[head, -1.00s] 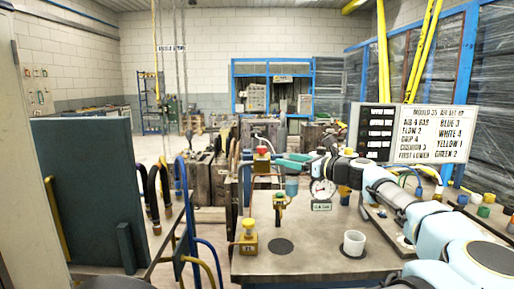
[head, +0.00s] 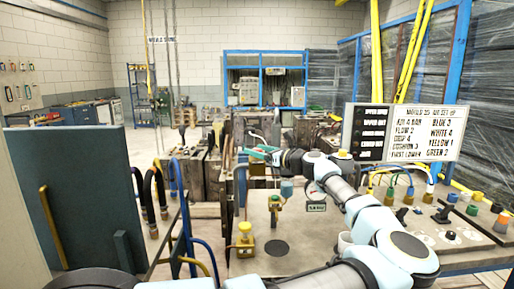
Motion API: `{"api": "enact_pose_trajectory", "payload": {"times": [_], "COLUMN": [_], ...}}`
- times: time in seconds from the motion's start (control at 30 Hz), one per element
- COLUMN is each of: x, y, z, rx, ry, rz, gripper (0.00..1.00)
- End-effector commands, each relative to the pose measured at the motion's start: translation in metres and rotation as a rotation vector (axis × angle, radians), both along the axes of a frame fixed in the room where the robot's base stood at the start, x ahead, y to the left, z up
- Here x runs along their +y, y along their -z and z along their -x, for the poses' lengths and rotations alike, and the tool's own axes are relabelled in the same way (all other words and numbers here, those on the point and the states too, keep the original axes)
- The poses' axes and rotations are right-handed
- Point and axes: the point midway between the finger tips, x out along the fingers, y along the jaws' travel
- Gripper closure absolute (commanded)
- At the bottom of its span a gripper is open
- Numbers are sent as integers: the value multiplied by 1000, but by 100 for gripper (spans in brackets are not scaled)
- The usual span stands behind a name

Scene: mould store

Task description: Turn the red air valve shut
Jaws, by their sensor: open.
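Dark pipework shows below the gripper.
A small gauge (head: 315,188) stands beside my arm, partly covered. A white cup (head: 344,240) is mostly hidden behind my arm. A lettered board (head: 405,132) stands at the back right. Coloured hose fittings (head: 408,195) line the right side. A dark panel (head: 75,200) blocks the left.

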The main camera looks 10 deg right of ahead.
Motion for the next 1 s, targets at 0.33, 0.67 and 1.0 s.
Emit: {"api": "enact_pose_trajectory", "payload": {"times": [0.33,0.67,1.0], "x": [1,1,1], "y": [1,1,1], "z": [-2,-2,-2], "rx": [0,0,0], "ry": [1,1,1], "rz": [0,0,0], "gripper": [32,69,100]}}
